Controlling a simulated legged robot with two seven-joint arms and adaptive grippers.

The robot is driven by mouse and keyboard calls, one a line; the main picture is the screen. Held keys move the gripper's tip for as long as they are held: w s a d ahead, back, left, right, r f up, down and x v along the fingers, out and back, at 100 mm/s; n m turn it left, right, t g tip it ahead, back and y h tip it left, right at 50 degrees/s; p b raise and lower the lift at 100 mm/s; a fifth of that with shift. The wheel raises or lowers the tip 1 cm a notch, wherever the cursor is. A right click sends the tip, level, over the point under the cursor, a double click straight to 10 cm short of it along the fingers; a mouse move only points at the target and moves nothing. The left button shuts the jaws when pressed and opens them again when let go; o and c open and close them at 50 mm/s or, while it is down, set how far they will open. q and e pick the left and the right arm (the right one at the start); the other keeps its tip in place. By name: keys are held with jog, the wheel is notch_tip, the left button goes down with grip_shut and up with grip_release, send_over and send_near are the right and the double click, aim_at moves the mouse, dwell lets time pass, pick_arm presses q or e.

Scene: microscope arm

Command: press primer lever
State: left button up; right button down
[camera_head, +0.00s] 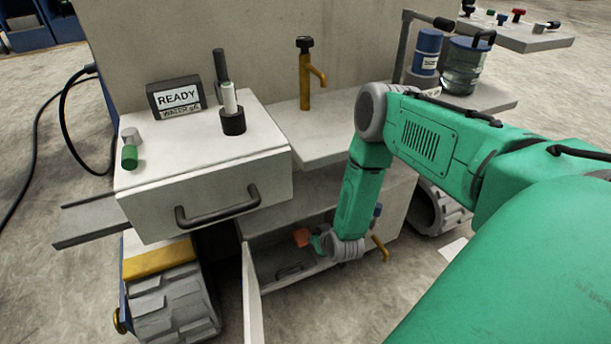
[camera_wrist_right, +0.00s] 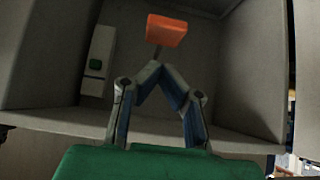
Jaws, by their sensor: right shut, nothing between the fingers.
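An orange block on a thin grey stem, which looks like the primer lever (camera_head: 301,237), is inside the low open compartment. It also shows in the right wrist view (camera_wrist_right: 167,30), at the top middle. My right gripper (camera_head: 317,242) reaches down into the compartment just to the right of the orange block. In the right wrist view its fingers (camera_wrist_right: 157,68) are shut and empty, with the tips just below the stem. I cannot tell whether they touch it. The lever's base is not clearly visible. My left gripper is out of view.
The compartment's open door (camera_head: 251,300) stands at its left side. A white drawer unit (camera_head: 205,200) with a dark handle and a READY display (camera_head: 176,97) is above left. A brass tap (camera_head: 306,75) stands on the shelf above.

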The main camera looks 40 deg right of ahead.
aim_at(303, 234)
jog(key=b+x, duration=0.4)
jog(key=x, duration=0.5)
jog(key=shift+f+b, duration=0.2)
jog(key=shift+b, duration=0.15)
jog(key=shift+w+f, duration=0.1)
jog(key=shift+w, duration=0.25)
